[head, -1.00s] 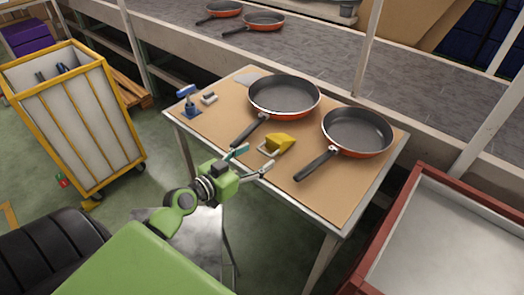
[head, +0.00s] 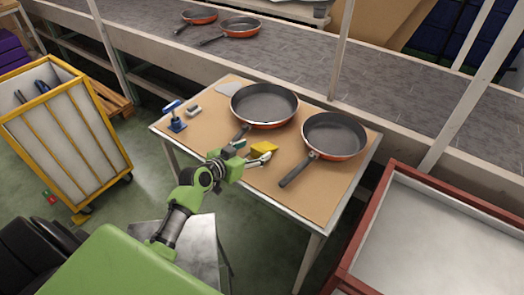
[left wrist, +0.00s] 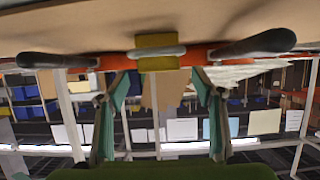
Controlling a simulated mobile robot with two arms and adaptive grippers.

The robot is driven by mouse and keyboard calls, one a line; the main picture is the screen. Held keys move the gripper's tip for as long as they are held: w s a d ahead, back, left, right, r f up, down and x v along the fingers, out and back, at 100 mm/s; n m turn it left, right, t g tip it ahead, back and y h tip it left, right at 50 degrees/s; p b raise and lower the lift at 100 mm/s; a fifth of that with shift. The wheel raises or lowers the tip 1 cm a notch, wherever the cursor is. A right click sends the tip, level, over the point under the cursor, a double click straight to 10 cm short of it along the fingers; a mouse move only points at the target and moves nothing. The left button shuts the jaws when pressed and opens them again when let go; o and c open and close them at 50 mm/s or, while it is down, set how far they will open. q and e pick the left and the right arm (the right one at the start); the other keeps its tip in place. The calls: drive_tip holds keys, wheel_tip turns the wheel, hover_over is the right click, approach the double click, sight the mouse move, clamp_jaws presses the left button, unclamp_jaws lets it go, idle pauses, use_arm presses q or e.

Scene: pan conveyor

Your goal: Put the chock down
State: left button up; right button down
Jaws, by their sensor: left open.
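The yellow chock (head: 265,149) rests on the brown top of the work table (head: 311,202), in front of two dark pans with orange sides, the left pan (head: 264,104) and the right pan (head: 334,135). My left gripper (head: 252,151) is open and empty at the near left side of the chock, partly covering it. In the left wrist view, the chock (left wrist: 157,64) with its grey handle lies between and just beyond the open teal fingertips (left wrist: 161,72). Contact cannot be told. My right gripper is not in view.
A blue tool (head: 175,118) and a small grey block (head: 193,111) are at the table's left. The conveyor (head: 300,62) behind carries two more pans. A yellow-framed cart (head: 65,135) stands left, a red-edged bin (head: 440,240) right. The table's front right is clear.

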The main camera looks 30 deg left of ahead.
sight(261, 146)
use_arm(q)
drive_tip(key=shift+p+x, duration=0.45)
drive_tip(key=shift+x, duration=2.25)
drive_tip(key=c, duration=1.4)
drive_tip(key=shift+c, duration=0.8)
drive_tip(key=shift+r, duration=0.2)
